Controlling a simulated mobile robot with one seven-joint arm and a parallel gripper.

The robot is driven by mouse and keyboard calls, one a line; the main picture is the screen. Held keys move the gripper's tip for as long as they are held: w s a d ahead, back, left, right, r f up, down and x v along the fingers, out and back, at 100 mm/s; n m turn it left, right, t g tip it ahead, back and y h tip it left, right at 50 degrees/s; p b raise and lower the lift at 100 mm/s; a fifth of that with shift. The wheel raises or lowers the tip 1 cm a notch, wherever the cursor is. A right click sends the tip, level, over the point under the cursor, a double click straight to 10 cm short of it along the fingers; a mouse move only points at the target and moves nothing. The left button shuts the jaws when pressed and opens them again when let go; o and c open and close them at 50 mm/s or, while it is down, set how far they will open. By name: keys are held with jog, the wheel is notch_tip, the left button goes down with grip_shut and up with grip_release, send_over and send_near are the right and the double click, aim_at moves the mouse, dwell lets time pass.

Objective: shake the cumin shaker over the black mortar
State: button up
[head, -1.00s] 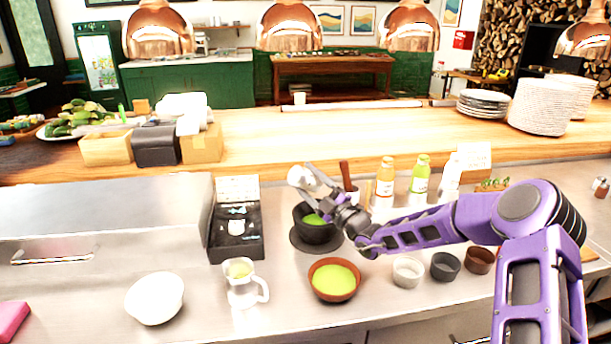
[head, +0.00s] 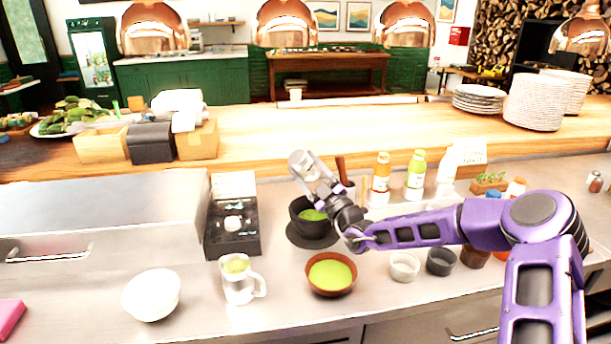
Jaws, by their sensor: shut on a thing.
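The black mortar (head: 300,228) stands on the steel counter with green contents inside, on a dark round base. My gripper (head: 316,180) is above the mortar and shut on a small shaker (head: 299,161). The shaker looks pale with a metallic shine and is tilted, its far end pointing up and left. I take it as the cumin shaker; no label can be read. The fingers hide part of its body. The shaker and mortar are apart.
A brown bowl of green liquid (head: 331,288) sits in front of the mortar. A black scale (head: 222,240) is at left, a glass jug (head: 238,290) nearer. Orange (head: 380,182) and green (head: 415,180) bottles stand behind my arm. Small cups (head: 404,267) sit at right.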

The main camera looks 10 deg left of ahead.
aim_at(306, 177)
notch_tip(306, 177, down, 3)
jog(key=shift+w+f, duration=0.1)
